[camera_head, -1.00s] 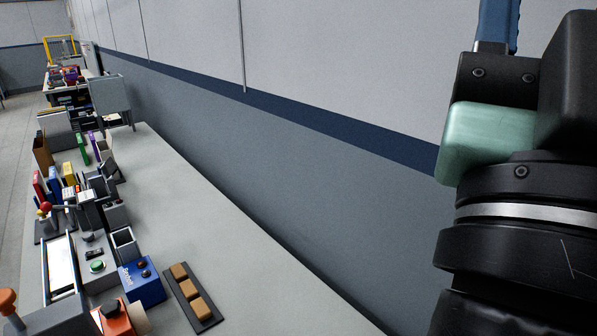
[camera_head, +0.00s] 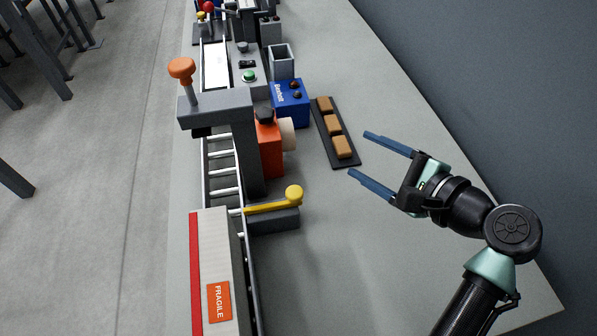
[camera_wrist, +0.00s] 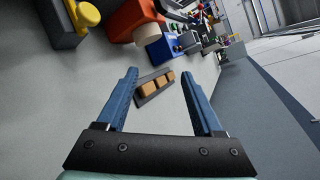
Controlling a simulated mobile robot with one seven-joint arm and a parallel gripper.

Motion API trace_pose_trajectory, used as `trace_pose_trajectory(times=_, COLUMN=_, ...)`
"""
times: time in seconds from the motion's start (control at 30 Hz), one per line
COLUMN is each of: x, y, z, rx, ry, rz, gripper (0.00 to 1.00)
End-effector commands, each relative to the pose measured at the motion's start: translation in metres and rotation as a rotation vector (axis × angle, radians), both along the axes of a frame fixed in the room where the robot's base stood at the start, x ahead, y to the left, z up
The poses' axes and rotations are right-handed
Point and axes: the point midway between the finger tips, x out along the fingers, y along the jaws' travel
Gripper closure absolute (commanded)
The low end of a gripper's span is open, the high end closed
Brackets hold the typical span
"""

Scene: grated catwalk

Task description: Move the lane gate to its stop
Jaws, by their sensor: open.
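A yellow lever with a round knob (camera_head: 292,195) sits on a grey block (camera_head: 275,220) at the right side of the roller conveyor (camera_head: 222,172). It looks like the lane gate, and its bar reaches left to the conveyor edge. The yellow knob also shows at the top left of the wrist view (camera_wrist: 88,14). My gripper (camera_head: 358,153) is open and empty, its two blue fingers pointing left above the bench. It is right of the lever and apart from it. In the wrist view, the fingers (camera_wrist: 158,75) frame bare bench and the block tray.
A long box with a FRAGILE label (camera_head: 217,275) lies on the near conveyor. A grey post with an orange knob (camera_head: 181,68) overhangs the conveyor. An orange unit (camera_head: 268,150), a blue box (camera_head: 290,103) and a black tray of brown blocks (camera_head: 350,163) stand beyond. The bench right of the lever is clear.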

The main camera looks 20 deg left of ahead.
Motion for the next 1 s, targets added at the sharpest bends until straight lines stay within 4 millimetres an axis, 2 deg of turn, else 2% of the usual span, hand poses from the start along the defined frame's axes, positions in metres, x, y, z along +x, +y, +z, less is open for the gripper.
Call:
trace_pose_trajectory(times=0.03, x=-0.018, y=-0.005, z=-0.03, rx=0.139, ry=0.169, rz=0.026, gripper=0.32)
trace_pose_trajectory(times=0.1, x=-0.042, y=-0.007, z=-0.048, rx=0.306, ry=0.36, rz=0.071, gripper=0.32)
trace_pose_trajectory(times=0.2, x=-0.068, y=-0.012, z=-0.059, rx=0.483, ry=0.556, rz=0.127, gripper=0.32)
trace_pose_trajectory(times=0.33, x=-0.086, y=-0.018, z=-0.064, rx=0.606, ry=0.685, rz=0.174, gripper=0.32)
trace_pose_trajectory(times=0.47, x=-0.09, y=-0.012, z=-0.063, rx=0.639, ry=0.722, rz=0.191, gripper=0.32)
trace_pose_trajectory(times=0.57, x=-0.088, y=0.001, z=-0.062, rx=0.639, ry=0.721, rz=0.192, gripper=0.32)
trace_pose_trajectory(times=1.0, x=-0.072, y=0.086, z=-0.062, rx=0.635, ry=0.719, rz=0.191, gripper=0.32)
